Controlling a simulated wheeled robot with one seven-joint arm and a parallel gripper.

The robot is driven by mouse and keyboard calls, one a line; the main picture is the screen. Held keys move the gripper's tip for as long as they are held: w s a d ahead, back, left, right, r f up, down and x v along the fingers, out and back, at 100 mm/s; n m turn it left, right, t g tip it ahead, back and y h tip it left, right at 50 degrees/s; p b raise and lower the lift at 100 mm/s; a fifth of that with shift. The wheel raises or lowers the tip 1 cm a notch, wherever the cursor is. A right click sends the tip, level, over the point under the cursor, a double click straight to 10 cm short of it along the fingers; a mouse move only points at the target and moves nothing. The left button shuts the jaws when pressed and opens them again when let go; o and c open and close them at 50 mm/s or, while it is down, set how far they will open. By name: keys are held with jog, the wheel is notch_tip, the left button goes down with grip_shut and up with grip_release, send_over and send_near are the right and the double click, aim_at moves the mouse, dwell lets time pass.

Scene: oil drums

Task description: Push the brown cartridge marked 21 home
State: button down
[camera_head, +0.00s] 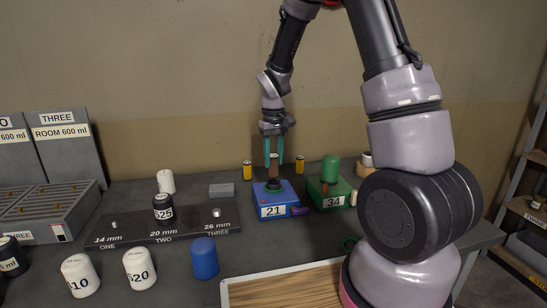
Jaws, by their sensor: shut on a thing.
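The blue box marked 21 (284,198) stands on the dark table near the middle, with a dark round collar on top. A brown cartridge (273,174) is upright at that collar; I see no number on the cartridge itself, and how deep it sits cannot be told. My gripper (274,160) points straight down above the box, its teal fingers shut on the brown cartridge. A purple piece (299,211) is at the box's lower right.
A green box marked 34 (333,202) with a green cylinder (331,168) stands close on the right. Yellow cylinders (247,171) stand behind. A dark rack (180,222), a blue cylinder (204,259) and white weights (140,268) are left. A wooden tray (285,288) lies in front.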

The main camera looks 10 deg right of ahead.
aim_at(273, 169)
jog(key=shift+f, duration=0.6)
jog(key=shift+f, duration=0.15)
jog(key=shift+f, duration=0.55)
jog(key=shift+f, duration=0.85)
dwell(0.8)
jog(key=shift+c, duration=1.9)
grip_release()
